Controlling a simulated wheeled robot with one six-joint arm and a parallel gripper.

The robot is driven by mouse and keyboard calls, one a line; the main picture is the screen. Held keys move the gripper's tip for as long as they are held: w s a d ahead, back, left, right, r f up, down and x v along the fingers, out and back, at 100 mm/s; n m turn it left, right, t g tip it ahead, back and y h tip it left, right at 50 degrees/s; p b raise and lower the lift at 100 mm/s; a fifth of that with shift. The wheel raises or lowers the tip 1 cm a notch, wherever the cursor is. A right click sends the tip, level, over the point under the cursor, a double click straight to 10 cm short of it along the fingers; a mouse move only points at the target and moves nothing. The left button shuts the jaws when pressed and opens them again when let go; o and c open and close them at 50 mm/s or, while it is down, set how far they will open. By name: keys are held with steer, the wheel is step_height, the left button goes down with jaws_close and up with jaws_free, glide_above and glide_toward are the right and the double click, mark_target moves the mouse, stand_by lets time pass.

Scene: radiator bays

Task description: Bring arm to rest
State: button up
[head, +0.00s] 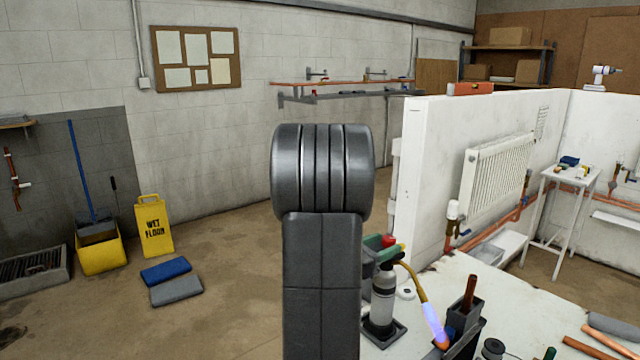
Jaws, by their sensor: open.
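My arm stands upright in the middle of the head view, with a dark grey link (322,285) below and a thick rounded joint (322,170) at the top. My gripper does not show in this view, so its jaws cannot be seen. The arm hides part of the floor, the back wall and the left end of the bench. Nothing is seen touching the visible part of the arm.
Right of my arm, a bench (540,300) holds a torch (382,300) with a bluish glow at its nozzle, a tool holder (463,325) and copper pipes (600,348). A white partition (430,180) carries a radiator (497,172). Open floor (225,300) lies left, beyond it a wet-floor sign (154,228).

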steer(key=shift+x, duration=1.2)
